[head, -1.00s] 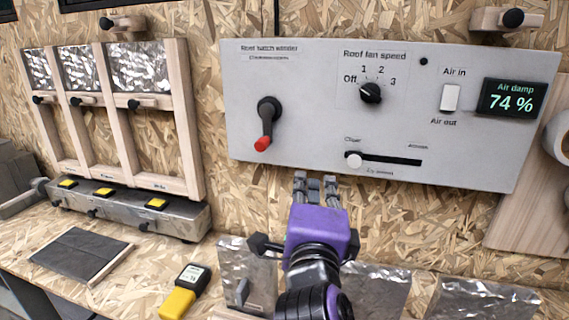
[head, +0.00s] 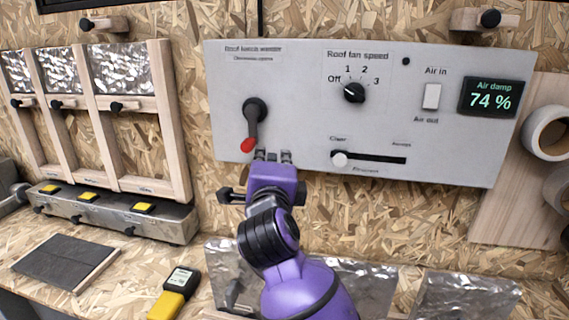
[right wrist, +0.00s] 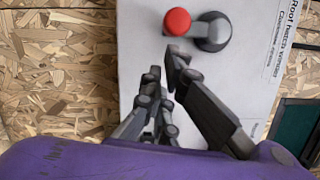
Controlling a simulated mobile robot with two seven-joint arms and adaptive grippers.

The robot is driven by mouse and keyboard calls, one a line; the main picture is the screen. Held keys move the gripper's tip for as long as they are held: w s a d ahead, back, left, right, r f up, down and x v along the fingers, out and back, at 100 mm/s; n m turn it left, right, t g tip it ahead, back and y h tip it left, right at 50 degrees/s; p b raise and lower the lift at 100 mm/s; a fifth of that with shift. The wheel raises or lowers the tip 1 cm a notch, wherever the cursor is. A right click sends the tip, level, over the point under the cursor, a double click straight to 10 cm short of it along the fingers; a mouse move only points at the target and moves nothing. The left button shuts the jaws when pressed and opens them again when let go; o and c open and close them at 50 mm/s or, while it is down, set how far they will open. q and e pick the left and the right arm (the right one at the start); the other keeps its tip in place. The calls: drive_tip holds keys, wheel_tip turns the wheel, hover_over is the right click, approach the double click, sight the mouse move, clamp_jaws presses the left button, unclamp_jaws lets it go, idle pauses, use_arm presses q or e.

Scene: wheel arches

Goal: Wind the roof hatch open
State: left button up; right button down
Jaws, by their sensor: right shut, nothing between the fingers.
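The roof hatch winder is a black crank (head: 254,115) with a red knob (head: 247,146), at the left of the grey panel. The crank hangs down with its knob at the bottom, tilted slightly left. My right gripper (head: 272,156) is just below and right of the knob, at the panel's lower edge. In the right wrist view the red knob (right wrist: 177,21) and the crank hub (right wrist: 212,31) lie beyond the fingertips (right wrist: 165,75). The fingers are shut and empty, and appear apart from the knob. My left gripper is not in view.
The grey panel (head: 300,110) also carries a fan speed dial (head: 354,92), an air switch (head: 432,96), a slider (head: 340,159) and a damp display (head: 492,98). Wooden frames (head: 110,110) stand at left. A yellow meter (head: 175,293) and foil-faced slabs (head: 462,300) lie below.

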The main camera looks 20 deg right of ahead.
drive_tip(key=shift+w+a, duration=0.1)
drive_tip(key=shift+a, duration=0.05)
idle(0.3)
drive_tip(key=shift+w+a+f+m, duration=0.2)
drive_tip(key=shift+a+f+m, duration=0.1)
drive_tip(key=shift+m, duration=0.2)
drive_tip(key=shift+w+a+f+m+h, duration=0.1)
drive_tip(key=shift+a+m+h, duration=0.1)
drive_tip(key=shift+m+h, duration=0.15)
